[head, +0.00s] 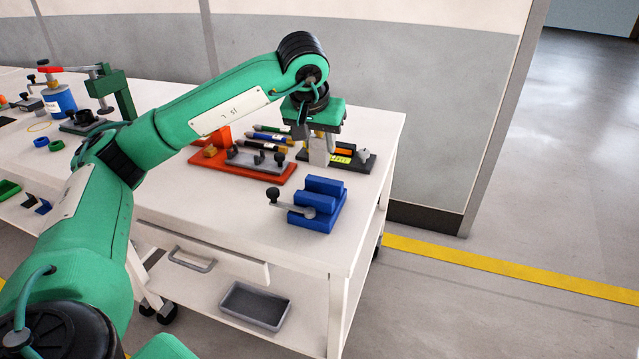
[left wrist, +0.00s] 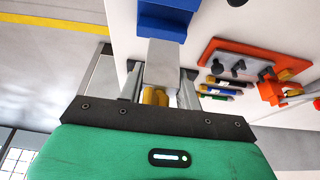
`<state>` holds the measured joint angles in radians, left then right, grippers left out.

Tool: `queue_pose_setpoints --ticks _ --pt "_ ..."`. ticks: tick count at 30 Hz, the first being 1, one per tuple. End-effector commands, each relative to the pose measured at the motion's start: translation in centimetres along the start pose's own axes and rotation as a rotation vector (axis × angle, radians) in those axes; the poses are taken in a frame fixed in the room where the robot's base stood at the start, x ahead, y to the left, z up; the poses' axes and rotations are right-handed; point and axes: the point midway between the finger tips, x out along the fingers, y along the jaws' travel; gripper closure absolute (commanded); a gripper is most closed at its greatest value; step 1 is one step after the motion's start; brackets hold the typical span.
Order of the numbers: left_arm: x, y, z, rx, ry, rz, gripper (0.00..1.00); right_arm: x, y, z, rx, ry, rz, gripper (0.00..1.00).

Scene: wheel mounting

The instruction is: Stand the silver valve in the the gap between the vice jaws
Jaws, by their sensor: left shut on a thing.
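My left gripper (head: 319,160) points down above the back right of the table, behind the blue vice. In the left wrist view its two fingers (left wrist: 161,83) are shut on a pale grey block with a brass-yellow part, which looks like the silver valve (left wrist: 163,60). In the head view the valve is hard to tell from the fingers. The blue vice (head: 325,187) stands near the table's right front, its gap between the jaws empty. Part of the vice shows at the top of the left wrist view (left wrist: 168,17). My right gripper is not in view.
An orange tray (head: 286,172) with a grey fixture lies left of the gripper, with several pens behind. A dark tray (head: 366,163) with small parts lies just behind the fingers. The vice's handle (head: 274,195) sticks out left. The table front is clear.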

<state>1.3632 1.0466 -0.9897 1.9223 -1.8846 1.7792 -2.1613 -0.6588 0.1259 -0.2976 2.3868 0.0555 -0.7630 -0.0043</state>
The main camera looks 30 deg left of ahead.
Motion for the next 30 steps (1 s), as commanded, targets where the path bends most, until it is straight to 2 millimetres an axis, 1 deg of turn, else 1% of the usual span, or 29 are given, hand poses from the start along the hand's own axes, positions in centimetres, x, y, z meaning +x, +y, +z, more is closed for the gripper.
queue_pose_setpoints --ticks 1,3,6,11,15,18,30 --pt "1.4 -0.1 0.7 0.001 -0.003 -0.001 0.99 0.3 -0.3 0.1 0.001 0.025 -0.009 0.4" --pt "2.7 0.0 1.2 0.001 -0.002 -0.001 0.99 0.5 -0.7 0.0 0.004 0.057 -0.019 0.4" --pt "4.0 0.0 1.7 0.001 -0.001 -0.001 0.99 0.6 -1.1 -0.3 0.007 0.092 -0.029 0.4" --pt "5.1 0.0 2.1 0.001 0.0 0.0 0.99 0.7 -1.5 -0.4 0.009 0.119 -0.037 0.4" --pt "7.1 0.0 3.0 0.001 -0.001 0.0 0.99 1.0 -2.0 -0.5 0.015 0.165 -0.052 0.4" --pt "8.3 0.0 3.5 0.001 -0.001 0.0 0.99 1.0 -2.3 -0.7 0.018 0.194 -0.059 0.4" --pt "8.9 0.0 3.7 0.0 0.001 0.001 0.99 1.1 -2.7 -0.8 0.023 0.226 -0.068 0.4"
